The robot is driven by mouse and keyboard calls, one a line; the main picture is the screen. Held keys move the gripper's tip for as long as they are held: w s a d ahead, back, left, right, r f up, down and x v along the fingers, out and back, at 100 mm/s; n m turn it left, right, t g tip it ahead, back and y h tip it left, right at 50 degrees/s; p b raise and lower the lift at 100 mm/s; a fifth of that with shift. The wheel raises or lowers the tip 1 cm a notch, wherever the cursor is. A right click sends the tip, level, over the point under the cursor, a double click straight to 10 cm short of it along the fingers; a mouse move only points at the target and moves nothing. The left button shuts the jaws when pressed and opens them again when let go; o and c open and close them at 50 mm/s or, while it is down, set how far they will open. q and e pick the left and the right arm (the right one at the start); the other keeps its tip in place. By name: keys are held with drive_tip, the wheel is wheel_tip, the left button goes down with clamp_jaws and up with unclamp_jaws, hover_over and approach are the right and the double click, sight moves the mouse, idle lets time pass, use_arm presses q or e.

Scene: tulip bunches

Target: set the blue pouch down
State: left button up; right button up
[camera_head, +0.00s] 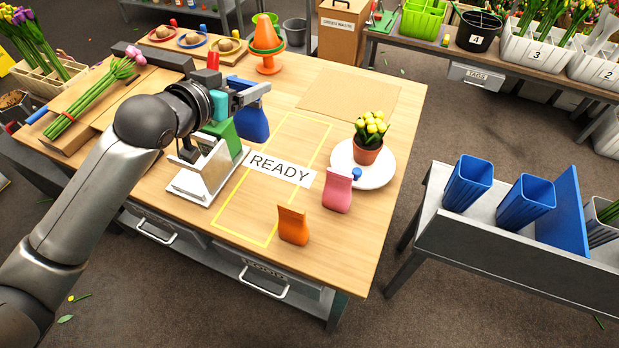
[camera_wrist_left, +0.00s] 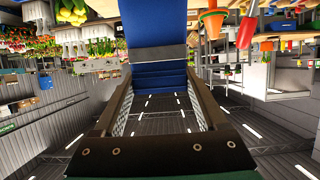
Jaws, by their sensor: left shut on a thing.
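My left gripper (camera_head: 250,95) is shut on the blue pouch (camera_head: 252,124), which hangs below the fingers. The pouch looks to be above the table, near the far left part of the yellow outline (camera_head: 325,136); the exact gap below it is hard to tell. In the left wrist view, the blue pouch (camera_wrist_left: 150,22) fills the space between the fingertips (camera_wrist_left: 156,55). A white READY label (camera_head: 281,169) lies across the outline. My right gripper is not in view.
An orange pouch (camera_head: 293,226) stands at the outline's near right edge, and a pink pouch (camera_head: 338,190) is farther right. A potted yellow tulip (camera_head: 369,152) sits on a white plate (camera_head: 386,176).

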sight(245, 117)
use_arm(q)
drive_tip(key=shift+s+f, duration=0.1)
drive_tip(key=shift+f, duration=0.25)
wheel_tip(245, 117, down, 6)
drive_tip(key=shift+a+f+b, duration=0.1)
drive_tip(key=shift+f+b, duration=0.05)
drive_tip(key=shift+b, duration=0.65)
wheel_tip(245, 117, down, 13)
drive_tip(key=b, duration=0.3)
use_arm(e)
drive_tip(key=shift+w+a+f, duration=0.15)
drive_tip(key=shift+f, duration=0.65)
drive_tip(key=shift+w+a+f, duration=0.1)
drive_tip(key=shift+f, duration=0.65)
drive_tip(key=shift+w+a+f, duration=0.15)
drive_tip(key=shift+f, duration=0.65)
use_arm(q)
drive_tip(key=o, duration=1.5)
drive_tip(key=shift+f, duration=0.1)
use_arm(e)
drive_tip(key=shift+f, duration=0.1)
